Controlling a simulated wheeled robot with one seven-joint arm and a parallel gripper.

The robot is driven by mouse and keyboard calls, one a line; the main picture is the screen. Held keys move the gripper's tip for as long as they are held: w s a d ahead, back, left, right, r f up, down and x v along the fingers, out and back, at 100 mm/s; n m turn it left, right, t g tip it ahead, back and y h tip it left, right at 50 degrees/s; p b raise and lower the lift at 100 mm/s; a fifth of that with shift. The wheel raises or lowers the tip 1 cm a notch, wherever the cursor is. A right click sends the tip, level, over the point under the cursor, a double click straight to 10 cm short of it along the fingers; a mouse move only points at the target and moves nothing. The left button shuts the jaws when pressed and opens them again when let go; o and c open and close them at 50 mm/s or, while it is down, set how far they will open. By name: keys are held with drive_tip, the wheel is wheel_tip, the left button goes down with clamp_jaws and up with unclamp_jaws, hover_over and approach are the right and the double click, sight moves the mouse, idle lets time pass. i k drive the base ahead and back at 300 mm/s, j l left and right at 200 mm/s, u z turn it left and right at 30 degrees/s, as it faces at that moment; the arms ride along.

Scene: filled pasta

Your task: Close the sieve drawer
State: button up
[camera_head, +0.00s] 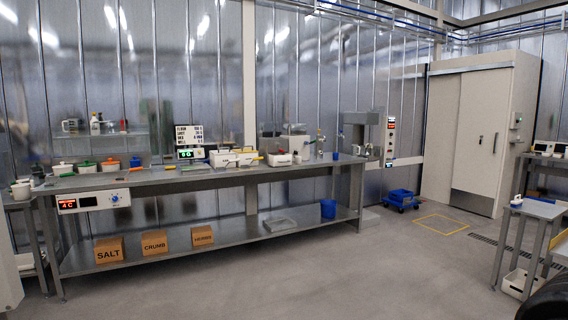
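I cannot make out for certain which thing is the sieve drawer. A white low unit (232,157) with yellow handles stands on the middle of the long steel bench (150,178). At this distance I cannot tell whether either has a drawer standing open. A white front panel (93,201) with a red display and a blue knob hangs under the bench's left end. My gripper is not in view.
Boxes marked salt (109,251), crumb (154,243) and another box (202,237) sit on the bench's lower shelf with a blue bin (328,209). A blue cart (401,199) stands beyond the right end. A small table (536,209) stands at right. The middle floor is clear.

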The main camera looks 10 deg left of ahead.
sight(275, 159)
drive_tip(key=i+u, duration=0.15)
drive_tip(key=u, duration=0.4)
drive_tip(key=i+l+u, duration=0.1)
drive_tip(key=i+u, duration=0.2)
drive_tip(key=i, duration=3.65)
drive_tip(key=i+z, duration=0.25)
drive_tip(key=i, duration=0.25)
drive_tip(key=i+z, duration=0.25)
drive_tip(key=i, duration=0.2)
drive_tip(key=i+j+z, duration=0.25)
drive_tip(key=i, duration=0.25)
drive_tip(key=i+j+z, duration=0.1)
drive_tip(key=i+z, duration=0.2)
drive_tip(key=i, duration=0.15)
drive_tip(key=i+j+z, duration=0.1)
drive_tip(key=z, duration=0.15)
drive_tip(key=i, duration=0.1)
